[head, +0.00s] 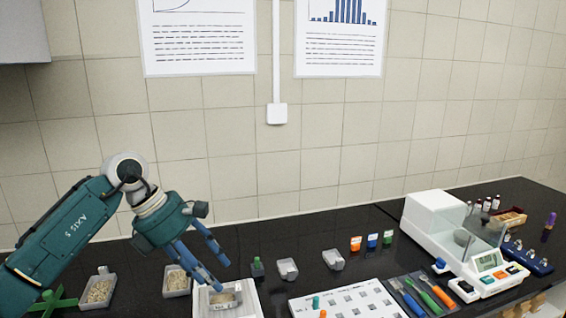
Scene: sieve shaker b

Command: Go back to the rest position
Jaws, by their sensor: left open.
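My left gripper (212,268) hangs at the lower left, its blue fingers pointing down and to the right. It is open, with its tips just above or at a small container of pale grains (222,299) on a white tray (249,296). Whether the fingers touch the container I cannot tell. My left arm reaches in from the left edge. My right gripper is not in the head view.
Grain-filled trays (97,291) and (177,281) stand near the arm. Grey scoop-like containers (287,269), a white spotted board (345,303), coloured tools (431,295) and a white balance (433,224) occupy the black bench (300,235). The tiled wall is behind.

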